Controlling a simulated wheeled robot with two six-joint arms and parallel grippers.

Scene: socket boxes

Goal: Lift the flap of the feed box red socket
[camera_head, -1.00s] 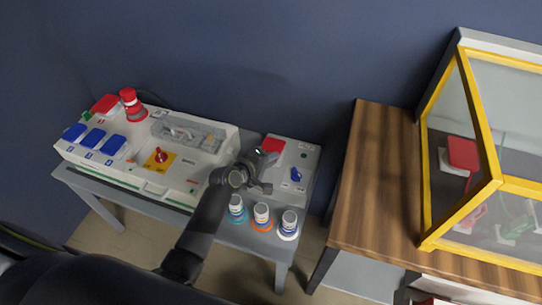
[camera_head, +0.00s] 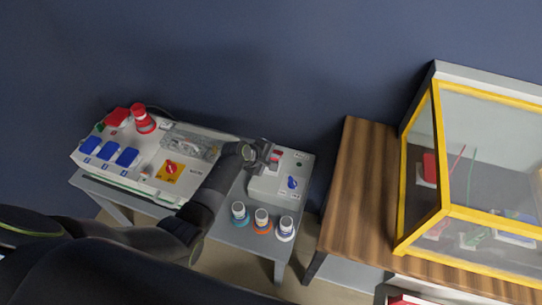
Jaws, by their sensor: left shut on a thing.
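The feed box (camera_head: 268,186), a small light grey box, stands at the right end of the grey table. Its red socket flap (camera_head: 277,155) is near the box's back left corner and shows only as a small red patch beside the jaws. My left gripper (camera_head: 270,158) reaches in from the left and is shut on the red flap. The gripper hides much of the flap and socket, so I cannot tell the flap's exact angle. A blue part (camera_head: 292,183) sits on the box's right side. My right gripper is not in view.
A larger white box (camera_head: 130,178) with blue sockets (camera_head: 107,150), a red beacon (camera_head: 143,119) and a red rotary switch (camera_head: 171,168) fills the table's left. Several white-capped bottles (camera_head: 262,217) stand at the front. A yellow-framed case (camera_head: 424,180) stands on a wooden bench (camera_head: 345,205).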

